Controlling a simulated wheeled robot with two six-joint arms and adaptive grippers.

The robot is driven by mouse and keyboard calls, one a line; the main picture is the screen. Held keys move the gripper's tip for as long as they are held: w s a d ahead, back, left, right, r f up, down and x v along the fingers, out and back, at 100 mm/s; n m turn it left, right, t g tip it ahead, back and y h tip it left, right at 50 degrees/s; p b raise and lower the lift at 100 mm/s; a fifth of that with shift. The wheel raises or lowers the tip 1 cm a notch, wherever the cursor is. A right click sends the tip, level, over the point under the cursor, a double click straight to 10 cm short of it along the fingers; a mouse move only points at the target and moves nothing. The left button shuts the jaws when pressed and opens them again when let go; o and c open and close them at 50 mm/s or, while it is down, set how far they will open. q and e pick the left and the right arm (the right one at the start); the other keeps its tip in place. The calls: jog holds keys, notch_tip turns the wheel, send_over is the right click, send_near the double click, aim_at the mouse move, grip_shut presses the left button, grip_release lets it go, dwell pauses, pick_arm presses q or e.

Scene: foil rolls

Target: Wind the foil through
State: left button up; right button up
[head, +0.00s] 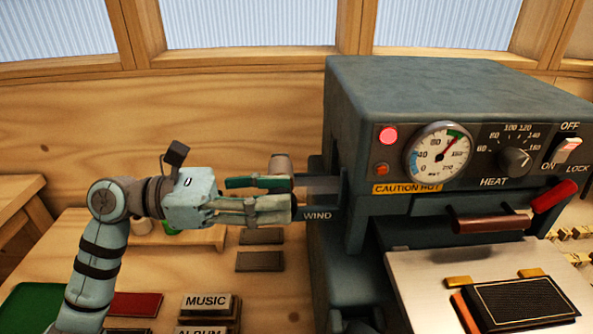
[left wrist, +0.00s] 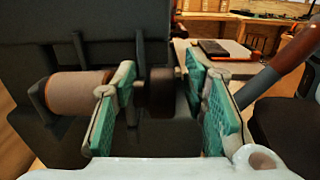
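The blue-grey foil machine (head: 345,120) stands at the right in the head view, with a WIND label on its left side. My left gripper (head: 291,193) is beside that label. In the left wrist view, my left gripper's green-padded fingers (left wrist: 160,85) are open, one on each side of a dark round knob (left wrist: 161,92). Small gaps seem to show beside the knob, so I see no firm grip. A pale foil roll (left wrist: 76,93) lies left of the fingers; its end also shows behind the gripper in the head view (head: 281,164). My right gripper is not in view.
The machine has a lit red lamp (head: 388,136), a round gauge (head: 438,151), a heat dial (head: 513,160) and a red-handled lever (head: 553,196). A dark book (head: 515,304) lies on its front bed. Labelled blocks, including MUSIC (head: 206,302), are on the bench.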

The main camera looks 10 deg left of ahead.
pick_arm(q)
jog(key=shift+w+d, duration=0.15)
jog(key=shift+d, duration=0.55)
jog(key=shift+c, duration=1)
grip_shut()
